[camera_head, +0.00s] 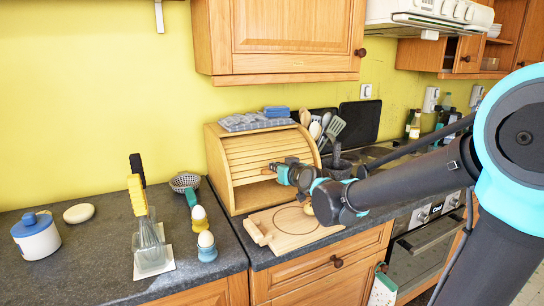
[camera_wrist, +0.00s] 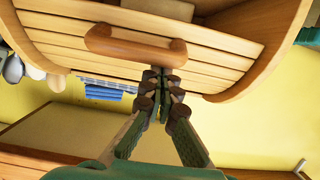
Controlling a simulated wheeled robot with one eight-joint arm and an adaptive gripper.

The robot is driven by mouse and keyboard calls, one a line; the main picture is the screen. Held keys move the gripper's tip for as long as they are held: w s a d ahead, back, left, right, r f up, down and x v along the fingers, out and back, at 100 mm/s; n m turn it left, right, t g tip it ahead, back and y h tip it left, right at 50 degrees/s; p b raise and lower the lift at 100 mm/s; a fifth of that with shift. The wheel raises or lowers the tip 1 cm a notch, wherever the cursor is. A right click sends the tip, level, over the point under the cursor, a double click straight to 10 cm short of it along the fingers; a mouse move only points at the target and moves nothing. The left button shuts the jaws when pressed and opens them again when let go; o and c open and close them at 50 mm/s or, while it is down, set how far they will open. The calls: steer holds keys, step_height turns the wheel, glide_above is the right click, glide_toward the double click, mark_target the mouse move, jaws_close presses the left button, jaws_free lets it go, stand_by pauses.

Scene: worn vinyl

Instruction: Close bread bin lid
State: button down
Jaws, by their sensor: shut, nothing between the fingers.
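The bread bin (camera_head: 215,165) is a light wooden box with a slatted roll-top lid (camera_head: 258,152). The lid is partly down, with an open gap below its lower edge. In the wrist view, which appears upside down, the slatted lid (camera_wrist: 215,62) has a rounded wooden handle (camera_wrist: 135,48). My gripper (camera_head: 270,168) is at the lid's front near its lower part. In the wrist view my gripper (camera_wrist: 160,74) is shut and empty, fingertips close beside the handle on its upper-slat side. I cannot tell whether they touch it. The wrist partly hides the opening in the head view.
A cutting board (camera_head: 290,228) lies in front of the bin. Egg cups (camera_head: 206,246), a whisk in a glass (camera_head: 150,248) and a blue-lidded jar (camera_head: 36,236) stand left. A folded cloth (camera_head: 250,122) and blue sponge (camera_head: 277,112) are on top. A wall cupboard (camera_head: 285,38) hangs above.

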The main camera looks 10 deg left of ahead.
steer(key=shift+s+d+f, duration=0.1)
steer(key=shift+s+f, duration=0.1)
steer(key=shift+f, duration=0.25)
steer(key=shift+s+d+f, duration=0.1)
steer(key=shift+s+f, duration=0.05)
steer(key=shift+f, duration=0.3)
